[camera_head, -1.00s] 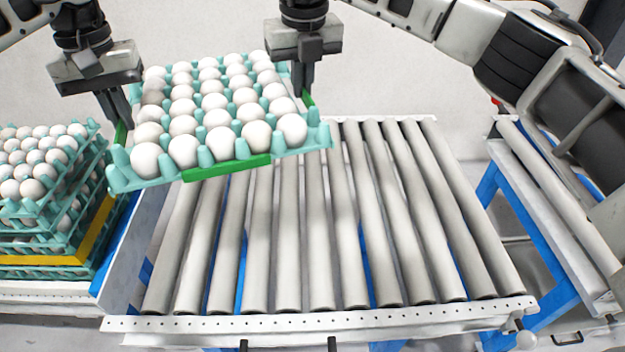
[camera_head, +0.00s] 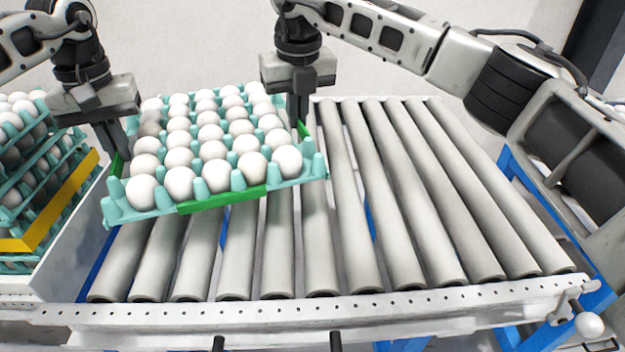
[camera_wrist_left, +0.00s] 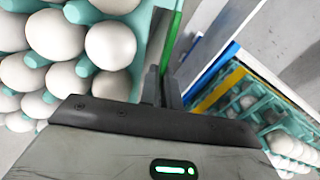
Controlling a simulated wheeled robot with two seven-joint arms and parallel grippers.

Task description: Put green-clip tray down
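The green-clip tray (camera_head: 160,212) is a teal egg tray full of white eggs, with green clips on its front and side edges. It is held over the left part of the roller conveyor, tilted with its left end lower. My left gripper (camera_head: 116,160) is shut on its left edge at a green clip, and my right gripper (camera_head: 298,122) is shut on its right edge at another. In the left wrist view the fingers (camera_wrist_left: 165,92) are at the green clip beside the eggs. The gap between the tray's underside and the rollers is hard to judge.
The roller conveyor (camera_head: 400,200) is bare to the right of the tray. A stack of teal egg trays with a yellow clip (camera_head: 62,205) stands at the left, beyond the conveyor's side plate (camera_head: 75,240). A metal rail (camera_head: 330,308) runs along the front.

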